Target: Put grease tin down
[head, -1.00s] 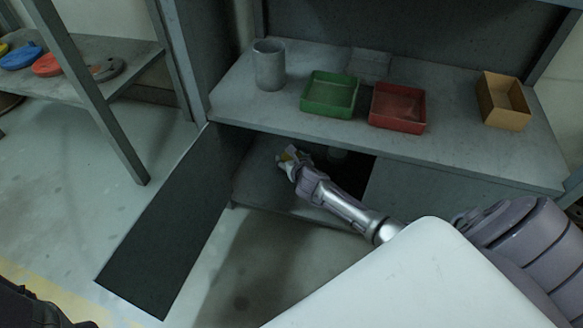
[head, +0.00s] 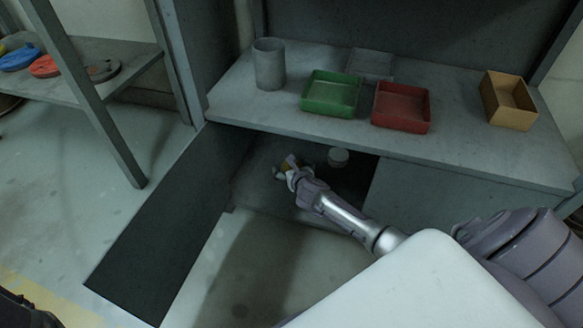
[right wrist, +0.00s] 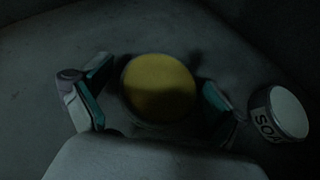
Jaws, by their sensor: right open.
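The grease tin, round with a yellow top (right wrist: 160,88), stands on the cabinet floor in the right wrist view. Only a bit of its yellow (head: 286,166) shows in the head view, mostly hidden by my gripper. My right gripper (right wrist: 150,100) is open, with one finger on each side of the tin and a visible gap at least on the left. In the head view my right gripper (head: 284,171) reaches into the open lower cabinet. My left gripper is not in view.
A white tin (right wrist: 289,112) lettered "SOA" stands right of the grease tin; it also shows in the head view (head: 339,157). The cabinet door (head: 165,225) hangs open at left. The counter above (head: 235,100) holds a grey cup, a green tray, a red tray and a tan box.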

